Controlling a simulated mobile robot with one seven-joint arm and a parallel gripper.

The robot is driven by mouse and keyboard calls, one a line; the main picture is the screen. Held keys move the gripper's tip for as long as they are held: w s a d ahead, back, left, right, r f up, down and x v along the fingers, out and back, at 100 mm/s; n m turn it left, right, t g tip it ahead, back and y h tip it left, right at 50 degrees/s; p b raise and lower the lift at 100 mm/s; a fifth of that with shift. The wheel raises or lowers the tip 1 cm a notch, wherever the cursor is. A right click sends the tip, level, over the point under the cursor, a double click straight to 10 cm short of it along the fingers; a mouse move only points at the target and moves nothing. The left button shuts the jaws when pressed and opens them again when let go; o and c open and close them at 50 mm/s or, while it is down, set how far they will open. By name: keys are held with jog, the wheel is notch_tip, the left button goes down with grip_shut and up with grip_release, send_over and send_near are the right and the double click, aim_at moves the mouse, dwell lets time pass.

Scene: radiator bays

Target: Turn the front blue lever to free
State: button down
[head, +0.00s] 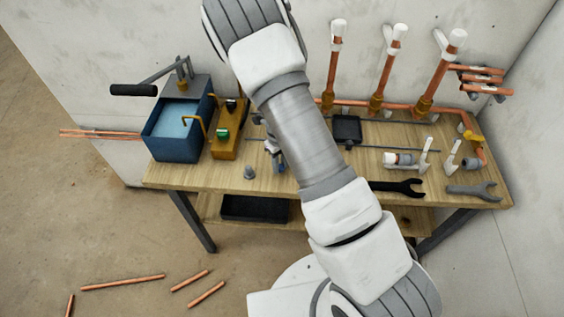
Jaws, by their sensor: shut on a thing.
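I cannot make out a blue lever; my own arm crosses the middle of the view and covers part of the bench. A small grey-blue piece (276,153) shows at the left edge of my arm, above the bench. It is too hidden to tell what it is. My gripper is not to be seen: the arm runs up to the top edge, and its end is out of the picture or behind the arm itself.
The wooden bench (180,174) carries a blue water tank (172,150) with a black-handled pump, an orange box (225,145), a black tray (347,128) and wrenches (474,191). Copper risers (382,75) stand along the wall. Loose copper pipes (122,283) lie on the floor.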

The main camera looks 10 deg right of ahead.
jog(key=shift+w+a+m, duration=0.15)
jog(key=shift+m, duration=0.15)
dwell(0.5)
jog(key=c, duration=0.7)
grip_release()
jog(key=shift+o, duration=0.2)
notch_tip(320, 180, up, 18)
jog(key=p, duration=0.1)
jog(key=shift+f, duration=0.25)
